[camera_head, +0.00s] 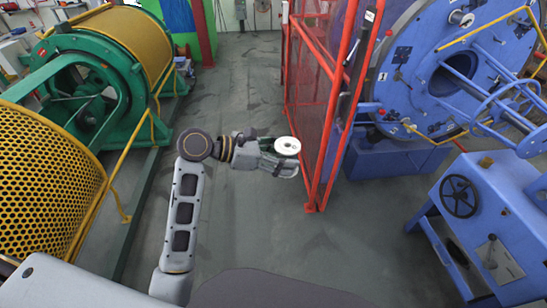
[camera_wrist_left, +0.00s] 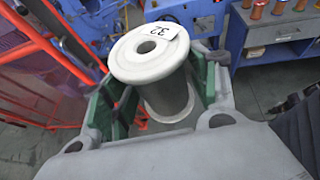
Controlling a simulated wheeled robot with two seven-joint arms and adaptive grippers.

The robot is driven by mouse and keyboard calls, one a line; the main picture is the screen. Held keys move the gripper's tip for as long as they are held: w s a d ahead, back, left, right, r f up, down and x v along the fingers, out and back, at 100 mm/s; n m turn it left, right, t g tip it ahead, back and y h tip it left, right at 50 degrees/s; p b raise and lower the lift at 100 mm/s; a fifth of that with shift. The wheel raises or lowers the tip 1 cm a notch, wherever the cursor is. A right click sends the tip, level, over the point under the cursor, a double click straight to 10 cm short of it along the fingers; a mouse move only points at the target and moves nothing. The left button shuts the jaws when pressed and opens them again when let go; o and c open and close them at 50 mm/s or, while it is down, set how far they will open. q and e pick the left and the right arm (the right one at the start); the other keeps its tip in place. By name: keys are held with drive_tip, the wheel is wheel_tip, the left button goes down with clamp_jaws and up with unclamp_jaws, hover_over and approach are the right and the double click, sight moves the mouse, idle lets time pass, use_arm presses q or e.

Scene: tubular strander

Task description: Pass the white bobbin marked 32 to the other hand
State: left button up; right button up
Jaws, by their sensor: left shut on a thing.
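The white bobbin marked 32 (camera_head: 287,146) is held by my left gripper (camera_head: 277,158) above the floor aisle in the head view. In the left wrist view the bobbin (camera_wrist_left: 152,62) stands between the green-padded fingers, its flange with the "32" label toward the camera and its lower part partly hidden by the gripper. My left gripper (camera_wrist_left: 160,110) is shut on it. My right gripper does not show for certain in either view.
A red mesh guard frame (camera_head: 315,100) stands just right of the bobbin. Blue machinery (camera_head: 445,70) is on the right, with a blue handwheel stand (camera_head: 480,200). Green and yellow drum machines (camera_head: 85,80) line the left. The grey floor (camera_head: 250,90) between is clear.

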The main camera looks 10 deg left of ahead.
use_arm(q)
drive_tip(key=shift+d+r+m+g, duration=0.3)
drive_tip(key=shift+d+r+m, duration=0.05)
drive_tip(key=shift+d, duration=0.25)
drive_tip(key=shift+d+r+m+g, duration=0.3)
drive_tip(key=shift+d+r+m, duration=0.05)
drive_tip(key=shift+d, duration=0.2)
